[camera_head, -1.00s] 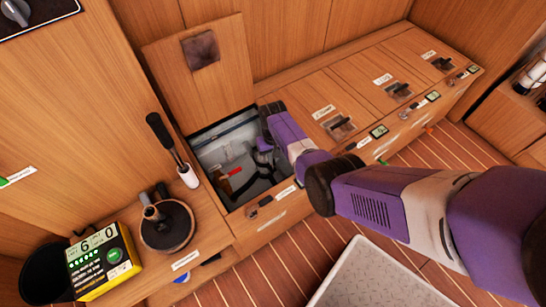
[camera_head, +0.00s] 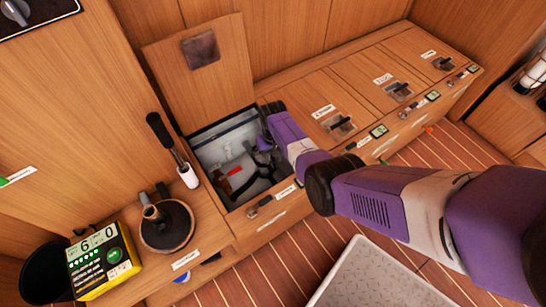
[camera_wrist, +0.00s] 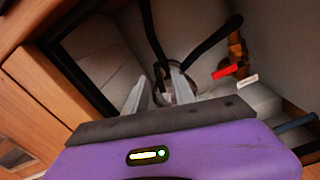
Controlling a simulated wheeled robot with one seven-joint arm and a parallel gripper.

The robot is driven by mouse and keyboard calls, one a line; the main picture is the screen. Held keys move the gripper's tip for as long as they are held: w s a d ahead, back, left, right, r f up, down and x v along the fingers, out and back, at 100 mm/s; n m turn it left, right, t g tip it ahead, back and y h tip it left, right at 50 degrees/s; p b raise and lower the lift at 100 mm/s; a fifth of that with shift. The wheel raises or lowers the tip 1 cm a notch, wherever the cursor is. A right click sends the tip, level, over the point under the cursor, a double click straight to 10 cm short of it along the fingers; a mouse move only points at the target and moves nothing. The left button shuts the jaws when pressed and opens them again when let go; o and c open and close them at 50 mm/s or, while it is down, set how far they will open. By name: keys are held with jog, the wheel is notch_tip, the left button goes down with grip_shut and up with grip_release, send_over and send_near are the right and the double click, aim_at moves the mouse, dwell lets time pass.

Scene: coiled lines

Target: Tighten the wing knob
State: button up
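My gripper (camera_wrist: 159,76) reaches down into an open locker (camera_head: 213,130) in the wooden bench. In the wrist view its two pale fingers stand apart, pointing at a small pale fitting (camera_wrist: 166,93) with black hoses running by it. That fitting may be the wing knob, but it is blurred and partly hidden by the fingers, so I cannot tell for sure. No clear contact between fingers and fitting shows. In the head view my gripper (camera_head: 260,151) hides much of the fitting area.
A raised wooden lid (camera_head: 220,90) stands behind the opening. Inside the locker is a red-handled part (camera_wrist: 229,70). Closed lids lie to the right.

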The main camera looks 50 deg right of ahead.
jog(key=shift+r+p, duration=1.9)
jog(key=shift+r, duration=2)
jog(key=shift+w, duration=0.1)
jog(key=w+d+r+n+t+h, duration=0.1)
jog(key=w+d+r+t+h, duration=0.25)
jog(key=w+r+t, duration=0.45)
jog(key=s+a+r+n+t+y, duration=0.1)
jog(key=s+a+r+n+t, duration=0.1)
jog(key=s+a+r, duration=0.9)
jog(key=s+a+r+n+t+y, duration=0.1)
jog(key=s+a+r+t, duration=0.35)
jog(key=s, duration=1.05)
jog(key=s+a+r+n+t+y, duration=0.1)
jog(key=s+a+r+n+y, duration=0.1)
jog(key=s+a+r, duration=0.95)
notch_tip(320, 180, up, 12)
jog(key=s+d+p, duration=0.1)
jog(key=s+p, duration=0.1)
jog(key=p, duration=1.2)
jog(key=shift+f+g+p, duration=0.25)
jog(key=shift+g+p, duration=0.1)
jog(key=shift+p, duration=0.05)
